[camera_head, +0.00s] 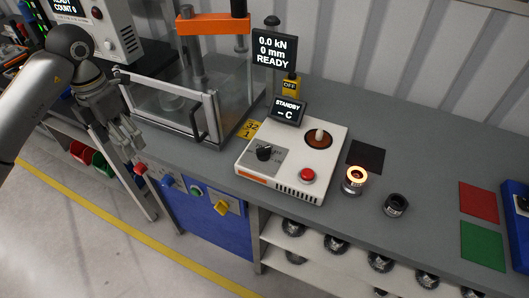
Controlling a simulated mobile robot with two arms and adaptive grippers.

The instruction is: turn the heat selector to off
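The heater unit (316,185) is a white box on the grey bench, with a small black screen (288,111) reading "STANDBY" and "-- C". A red button (307,175) and a round brown plate with a pale peg (319,138) are on the same box. My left gripper (128,146) hangs at the left, in front of the bench and well apart from the knob. Its finger opening is unclear. My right gripper is out of view.
A press (213,25) with a clear guard stands behind left; its screen (275,51) reads "0.0 kN, 0 mm, READY". A glowing ring part (354,178) and a dark ring part (396,205) stand right of the heater. Red (478,202) and green (482,245) pads lie farther right.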

